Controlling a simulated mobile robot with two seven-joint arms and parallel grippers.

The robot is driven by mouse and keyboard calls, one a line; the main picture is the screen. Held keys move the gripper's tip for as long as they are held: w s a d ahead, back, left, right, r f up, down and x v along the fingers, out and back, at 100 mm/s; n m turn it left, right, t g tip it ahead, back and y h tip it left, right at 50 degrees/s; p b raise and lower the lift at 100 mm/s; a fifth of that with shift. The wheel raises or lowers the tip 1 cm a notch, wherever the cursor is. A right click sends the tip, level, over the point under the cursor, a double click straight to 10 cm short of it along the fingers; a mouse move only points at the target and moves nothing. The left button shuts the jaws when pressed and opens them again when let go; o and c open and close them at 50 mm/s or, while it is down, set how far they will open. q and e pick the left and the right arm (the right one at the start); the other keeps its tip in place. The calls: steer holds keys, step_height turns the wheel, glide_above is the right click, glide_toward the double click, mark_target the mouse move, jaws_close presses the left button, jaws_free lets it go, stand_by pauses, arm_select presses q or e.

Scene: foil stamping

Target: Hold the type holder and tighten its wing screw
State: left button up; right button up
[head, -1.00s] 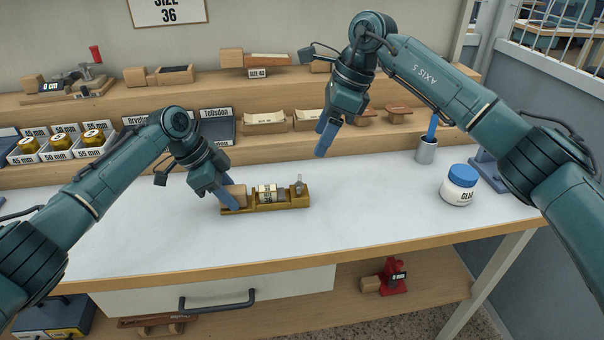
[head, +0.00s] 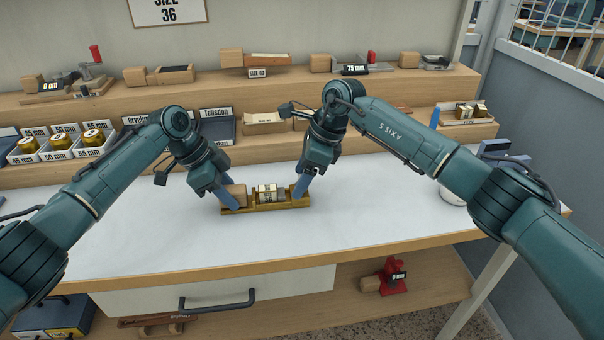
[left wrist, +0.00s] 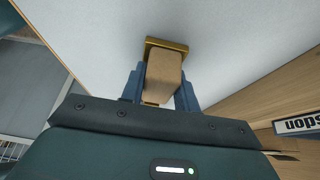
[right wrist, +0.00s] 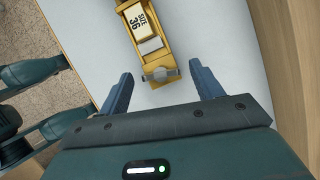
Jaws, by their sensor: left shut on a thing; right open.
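The brass type holder (head: 268,207) lies on the white bench top, with a wooden handle (head: 237,192) at its left end. A type block marked 36 (head: 266,193) sits in it. My left gripper (head: 232,201) is shut on the wooden handle; the left wrist view shows the handle (left wrist: 162,72) between the fingers. My right gripper (head: 300,189) is at the holder's right end, open. In the right wrist view the grey wing screw (right wrist: 160,74) lies between the spread fingers, apart from both. The fingers mostly hide this screw in the head view.
The bench top (head: 370,205) is clear around the holder. A stepped wooden shelf (head: 205,90) with trays and tools stands behind. A glue jar (head: 452,190) is at the right, partly hidden by my right arm. A drawer handle (head: 217,302) is below the front edge.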

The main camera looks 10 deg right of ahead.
steer(key=shift+c, duration=0.5)
steer(key=c, duration=0.9)
steer(key=shift+m, duration=0.3)
steer(key=m, duration=0.1)
steer(key=m+t, duration=0.1)
steer(key=m, duration=0.1)
steer(key=shift+s+m+t+h, duration=0.1)
steer(key=shift+m+t+h, duration=0.2)
steer(key=m+t, duration=0.1)
steer(key=m, duration=0.2)
steer(key=shift+s+a+m+h, duration=0.1)
steer(key=shift+a+m+h, duration=0.05)
steer(key=shift+m+h, duration=0.2)
steer(key=m+h, duration=0.1)
steer(key=m, duration=0.2)
steer(key=shift+a+m+t, duration=0.1)
steer(key=shift+m+t, duration=0.15)
steer(key=shift+t, duration=0.15)
steer(key=shift+a+m+h, duration=0.1)
steer(key=shift+m+h, duration=0.75)
steer(key=shift+m, duration=1.05)
